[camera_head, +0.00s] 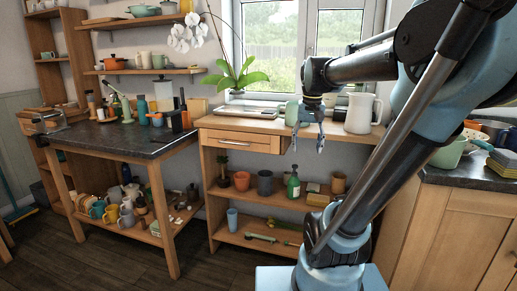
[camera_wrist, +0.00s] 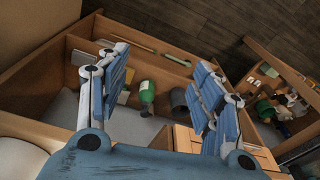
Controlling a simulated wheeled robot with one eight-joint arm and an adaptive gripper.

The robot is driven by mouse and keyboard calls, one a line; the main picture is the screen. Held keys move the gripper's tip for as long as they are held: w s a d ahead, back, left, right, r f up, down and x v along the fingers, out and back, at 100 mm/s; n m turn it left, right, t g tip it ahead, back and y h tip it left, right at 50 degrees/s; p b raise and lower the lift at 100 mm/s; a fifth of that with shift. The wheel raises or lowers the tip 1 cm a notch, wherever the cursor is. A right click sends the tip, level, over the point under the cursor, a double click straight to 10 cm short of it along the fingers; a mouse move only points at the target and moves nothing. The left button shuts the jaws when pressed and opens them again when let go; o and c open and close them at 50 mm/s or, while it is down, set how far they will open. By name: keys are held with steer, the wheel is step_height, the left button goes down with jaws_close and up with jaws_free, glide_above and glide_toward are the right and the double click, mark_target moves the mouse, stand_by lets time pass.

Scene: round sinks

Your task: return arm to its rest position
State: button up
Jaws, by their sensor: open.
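My gripper (camera_head: 308,140) hangs from my arm in front of the wooden counter by the window, its fingers apart and pointing down. In the wrist view my gripper (camera_wrist: 160,95) shows two blue fingers spread wide with nothing between them. Below it are the open shelves under the counter, with a green bottle (camera_head: 293,184) standing there. The green bottle also shows between the fingers in the wrist view (camera_wrist: 147,92). My arm is bent, crossing the right side of the head view and hiding part of the counter.
A white pitcher (camera_head: 360,113) and a green cup (camera_head: 291,113) stand on the wooden counter (camera_head: 232,123) close to my gripper. A potted orchid (camera_head: 237,78) stands by the window. A dark-topped table (camera_head: 115,139) is at left, a kitchen cabinet (camera_head: 455,228) at right. The floor at front left is clear.

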steer(key=s+d+f+n, duration=0.1)
steer(key=s+d+f, duration=0.1)
steer(key=s+f, duration=1.2)
step_height(320, 180, down, 4)
steer(key=shift+s+f+n+t, duration=0.2)
steer(key=shift+s+n+t, duration=0.1)
steer(key=shift+s+t, duration=0.1)
steer(key=shift+w+f, duration=0.2)
steer(key=shift+w, duration=0.3)
